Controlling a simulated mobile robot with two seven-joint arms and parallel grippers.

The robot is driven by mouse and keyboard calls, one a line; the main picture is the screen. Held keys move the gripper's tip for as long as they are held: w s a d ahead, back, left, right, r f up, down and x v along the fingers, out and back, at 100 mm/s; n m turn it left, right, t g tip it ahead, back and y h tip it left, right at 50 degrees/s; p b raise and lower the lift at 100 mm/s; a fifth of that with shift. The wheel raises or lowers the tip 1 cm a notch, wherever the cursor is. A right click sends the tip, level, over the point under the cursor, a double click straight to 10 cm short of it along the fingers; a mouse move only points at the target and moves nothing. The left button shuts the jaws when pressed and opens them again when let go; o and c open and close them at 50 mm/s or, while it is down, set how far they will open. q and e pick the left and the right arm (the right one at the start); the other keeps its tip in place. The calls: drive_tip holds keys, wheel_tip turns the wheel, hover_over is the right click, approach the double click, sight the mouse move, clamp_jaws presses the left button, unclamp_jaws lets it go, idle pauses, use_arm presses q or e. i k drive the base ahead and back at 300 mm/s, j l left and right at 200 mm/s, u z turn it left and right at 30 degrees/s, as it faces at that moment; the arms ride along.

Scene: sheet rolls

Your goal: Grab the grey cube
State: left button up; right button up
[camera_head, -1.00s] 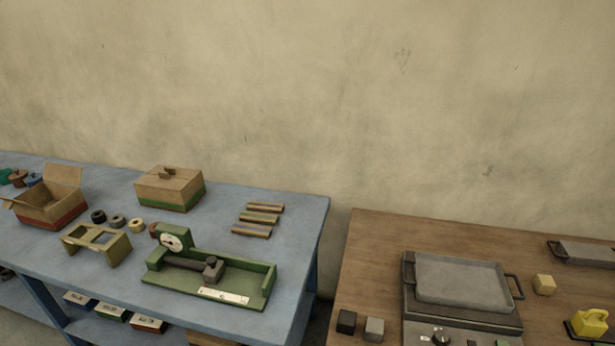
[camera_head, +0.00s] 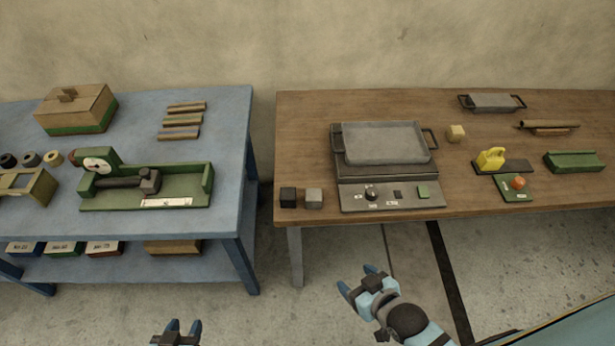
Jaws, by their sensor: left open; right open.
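The grey cube (camera_head: 314,198) sits on the brown wooden table near its front left corner. A black cube (camera_head: 288,197) stands close beside it on the left. My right gripper (camera_head: 357,279) is open and empty, in front of the wooden table and below and to the right of the grey cube in the picture. My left gripper (camera_head: 184,326) is open at the bottom edge, in front of the blue table and well apart from the cube. Only its tip end shows.
A hot plate with a grey tray (camera_head: 384,143) stands right of the cubes. The blue table (camera_head: 232,130) holds a green gauge stand (camera_head: 190,187). A gap separates the tables.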

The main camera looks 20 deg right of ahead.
sight(313, 197)
drive_tip(key=i+j+z, duration=0.2)
drive_tip(key=j, duration=0.4)
drive_tip(key=i+j+z, duration=0.2)
drive_tip(key=j, duration=0.4)
drive_tip(key=j+z, duration=0.2)
drive_tip(key=j, duration=0.4)
